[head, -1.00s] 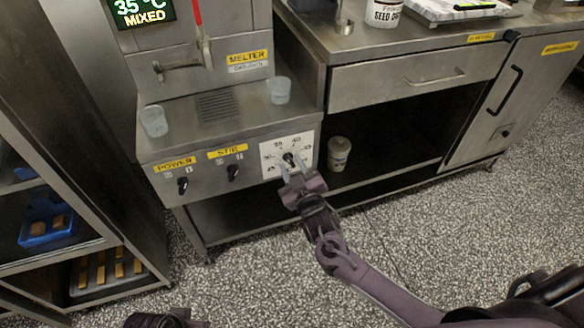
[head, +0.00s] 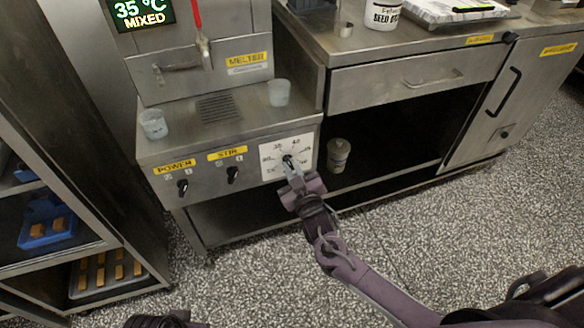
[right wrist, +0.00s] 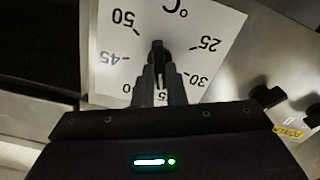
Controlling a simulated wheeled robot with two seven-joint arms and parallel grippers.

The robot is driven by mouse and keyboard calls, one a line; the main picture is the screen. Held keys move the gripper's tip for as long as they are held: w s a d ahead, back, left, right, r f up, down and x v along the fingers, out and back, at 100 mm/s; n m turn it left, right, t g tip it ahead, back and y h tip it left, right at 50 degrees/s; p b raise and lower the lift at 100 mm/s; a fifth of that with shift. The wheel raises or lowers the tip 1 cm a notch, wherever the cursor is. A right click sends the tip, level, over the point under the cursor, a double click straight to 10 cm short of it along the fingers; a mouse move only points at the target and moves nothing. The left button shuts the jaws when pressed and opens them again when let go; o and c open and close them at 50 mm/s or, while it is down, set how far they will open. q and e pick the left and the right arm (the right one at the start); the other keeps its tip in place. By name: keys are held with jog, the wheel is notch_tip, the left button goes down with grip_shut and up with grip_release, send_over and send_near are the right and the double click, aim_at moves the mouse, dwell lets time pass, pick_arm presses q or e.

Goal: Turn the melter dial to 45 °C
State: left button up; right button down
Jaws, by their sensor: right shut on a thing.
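The melter dial is a small black knob (right wrist: 160,50) on a white square scale plate (right wrist: 100,80) marked in °C, on the front panel of the melter (head: 208,72). My right gripper (head: 290,166) is shut on the dial knob, reaching it from the front. In the right wrist view the fingers (right wrist: 160,82) close around the knob, with the scale upside down. I cannot tell the pointer's exact setting. The display (head: 143,12) reads 35 °C MIXED. My left gripper's fingers do not show.
The power knob (head: 182,187) and stir knob (head: 232,174) sit left of the dial. Two clear cups stand on the melter ledge. A rack (head: 100,215) with trays is at the left.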

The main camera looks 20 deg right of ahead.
jog(key=m+p, duration=0.1)
jog(key=m, duration=0.2)
jog(key=m+p, duration=0.1)
jog(key=m, duration=0.1)
jog(key=shift+d+m, duration=0.1)
jog(key=shift+m, duration=0.3)
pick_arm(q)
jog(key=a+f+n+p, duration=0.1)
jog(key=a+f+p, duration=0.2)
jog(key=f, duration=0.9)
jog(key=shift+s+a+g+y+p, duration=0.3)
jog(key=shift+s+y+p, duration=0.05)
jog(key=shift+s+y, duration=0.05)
pick_arm(e)
jog(key=shift+d+f+m, duration=0.1)
jog(key=shift+d+m, duration=0.05)
jog(key=shift+m, duration=3.2)
jog(key=shift+d+f+m, duration=0.1)
jog(key=shift+m, duration=3.25)
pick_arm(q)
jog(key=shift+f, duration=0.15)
pick_arm(e)
jog(key=c, duration=1.5)
grip_release()
